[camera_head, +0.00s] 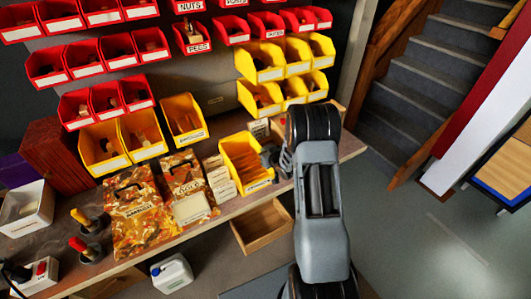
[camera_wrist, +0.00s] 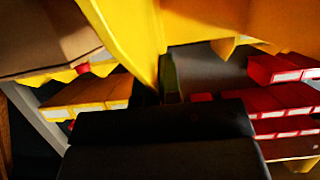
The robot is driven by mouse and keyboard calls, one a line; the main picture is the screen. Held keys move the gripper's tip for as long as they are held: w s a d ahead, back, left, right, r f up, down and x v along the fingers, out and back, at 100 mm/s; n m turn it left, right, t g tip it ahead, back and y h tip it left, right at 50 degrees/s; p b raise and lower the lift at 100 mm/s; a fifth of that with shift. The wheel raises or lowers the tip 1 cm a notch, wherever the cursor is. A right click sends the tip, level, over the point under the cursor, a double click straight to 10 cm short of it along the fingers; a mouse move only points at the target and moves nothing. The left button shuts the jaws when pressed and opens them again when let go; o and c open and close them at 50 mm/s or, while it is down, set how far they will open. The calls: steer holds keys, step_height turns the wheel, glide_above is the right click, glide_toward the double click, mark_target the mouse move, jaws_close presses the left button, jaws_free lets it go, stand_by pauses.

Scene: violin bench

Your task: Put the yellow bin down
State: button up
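In the wrist view the yellow bin (camera_wrist: 130,32) fills the top, very close. My gripper (camera_head: 273,156) is at the bin's right side. In the wrist view my gripper (camera_wrist: 160,88) appears shut on the bin's wall, which runs down between the dark fingers. The fingertips are partly hidden and dark. I cannot tell whether the bin's underside touches the bench.
The bench (camera_head: 215,218) carries small boxes (camera_head: 221,178) left of the bin and patterned cases (camera_head: 140,212) further left. Yellow and red bins hang on the rack behind. An open drawer (camera_head: 263,226) juts out below. Stairs (camera_head: 425,85) rise at the right.

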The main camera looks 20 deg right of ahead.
steer(key=o, duration=0.4)
steer(key=shift+r, duration=0.1)
steer(key=shift+r+p, duration=0.2)
steer(key=shift+p, duration=0.15)
steer(key=b+v, duration=0.2)
steer(key=v, duration=1)
steer(key=s+a+r+m+g+h, duration=0.1)
steer(key=s+a+r+g+h, duration=0.25)
steer(key=r, duration=0.55)
steer(key=s+a+r+g, duration=0.2)
steer(key=s+a, duration=0.1)
steer(key=s, duration=0.2)
steer(key=s+a+r+g+y, duration=0.1)
steer(key=s+a+r, duration=0.1)
steer(key=s, duration=0.3)
steer(key=s+a+r+g+y, duration=0.1)
steer(key=s+a+r+g, duration=0.1)
steer(key=s+a, duration=0.3)
steer(key=shift+s+g, duration=0.25)
steer(key=shift+g, duration=0.1)
